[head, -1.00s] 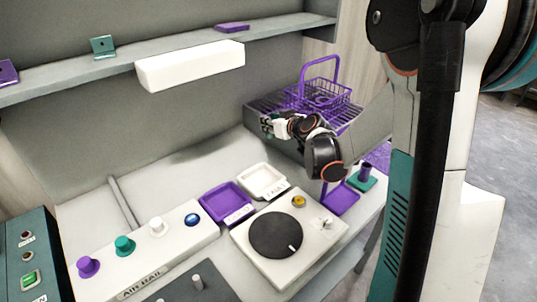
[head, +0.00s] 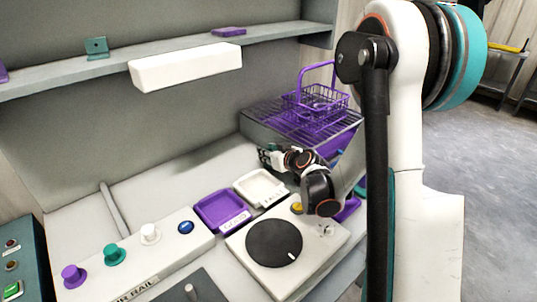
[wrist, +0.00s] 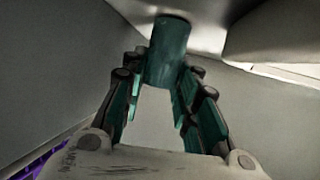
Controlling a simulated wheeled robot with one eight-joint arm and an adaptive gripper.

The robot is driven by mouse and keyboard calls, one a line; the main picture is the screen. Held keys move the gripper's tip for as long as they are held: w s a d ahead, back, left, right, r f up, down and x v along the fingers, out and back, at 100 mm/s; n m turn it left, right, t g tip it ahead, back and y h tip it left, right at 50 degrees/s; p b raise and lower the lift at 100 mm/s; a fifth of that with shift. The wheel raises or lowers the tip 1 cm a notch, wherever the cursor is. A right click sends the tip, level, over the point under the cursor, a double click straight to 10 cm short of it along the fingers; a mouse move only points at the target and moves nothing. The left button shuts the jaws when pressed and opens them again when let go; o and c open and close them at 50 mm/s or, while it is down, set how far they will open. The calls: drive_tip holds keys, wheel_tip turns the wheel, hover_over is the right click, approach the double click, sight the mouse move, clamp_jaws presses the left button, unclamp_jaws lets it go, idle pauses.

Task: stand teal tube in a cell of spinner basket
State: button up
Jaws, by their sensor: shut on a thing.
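The teal tube (wrist: 168,52) shows in the wrist view, between the far ends of my gripper's teal-padded fingers (wrist: 160,95). My gripper is shut on it. In the head view my gripper (head: 268,158) is low at the front left of the grey rack, and the tube cannot be made out there. A purple wire basket (head: 318,112) with a tall handle, the only basket in view, stands on the rack at the back right. Its cells are too small to tell apart. The basket is above and right of my gripper in the head view, apart from it.
A grey rack with a grille top (head: 262,118) bears the basket. Purple (head: 222,211) and white (head: 262,188) trays lie below my gripper, near a white box with a dark disc (head: 274,243). A shelf with a white block (head: 187,66) runs above.

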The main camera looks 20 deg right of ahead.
drive_tip(key=shift+f, duration=0.1)
drive_tip(key=o, duration=0.7)
drive_tip(key=shift+f, duration=0.1)
drive_tip(key=o, duration=0.4)
drive_tip(key=shift+c, duration=0.2)
drive_tip(key=shift+r, duration=0.2)
